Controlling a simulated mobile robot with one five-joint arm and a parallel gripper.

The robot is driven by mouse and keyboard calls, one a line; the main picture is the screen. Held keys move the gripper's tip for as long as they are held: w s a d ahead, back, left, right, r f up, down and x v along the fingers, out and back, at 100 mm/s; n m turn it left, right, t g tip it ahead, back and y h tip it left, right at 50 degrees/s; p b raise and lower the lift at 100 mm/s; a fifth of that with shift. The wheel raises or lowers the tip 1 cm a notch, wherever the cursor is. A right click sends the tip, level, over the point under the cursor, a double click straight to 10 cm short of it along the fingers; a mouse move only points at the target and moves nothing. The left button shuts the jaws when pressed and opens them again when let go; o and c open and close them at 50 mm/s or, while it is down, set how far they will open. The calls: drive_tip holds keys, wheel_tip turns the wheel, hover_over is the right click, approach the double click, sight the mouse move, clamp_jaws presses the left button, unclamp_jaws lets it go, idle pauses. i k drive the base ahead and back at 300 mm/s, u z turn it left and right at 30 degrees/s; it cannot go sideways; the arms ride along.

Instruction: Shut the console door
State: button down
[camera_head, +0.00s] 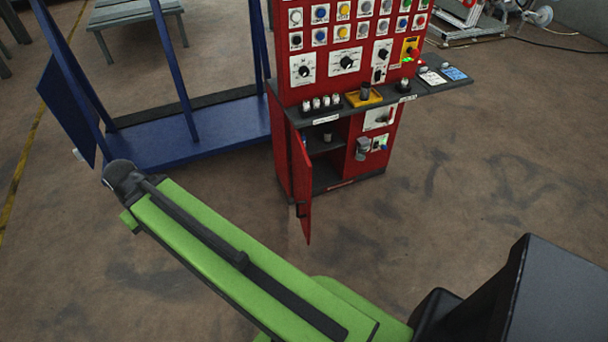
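A red console (373,149) stands at the upper middle, with a panel of buttons and knobs above a dark ledge. Its red door (302,190) is below the ledge on the left side and stands wide open, swung out toward me. Dark shelves show inside the open compartment (326,172). A small dark handle is on the door's outer edge. My green arm reaches from the bottom middle up to the left, ending at a dark joint left of the door and apart from it. My gripper cannot be made out in this view.
A blue frame rack (190,138) stands to the left of the console. A grey table (135,12) is at the back left. A white-and-red machine with cables is at the back right. The brown floor in front of and right of the console is clear.

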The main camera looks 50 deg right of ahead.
sight(301, 166)
drive_tip(key=z, duration=0.05)
drive_tip(key=i, duration=0.9)
drive_tip(key=u, duration=0.05)
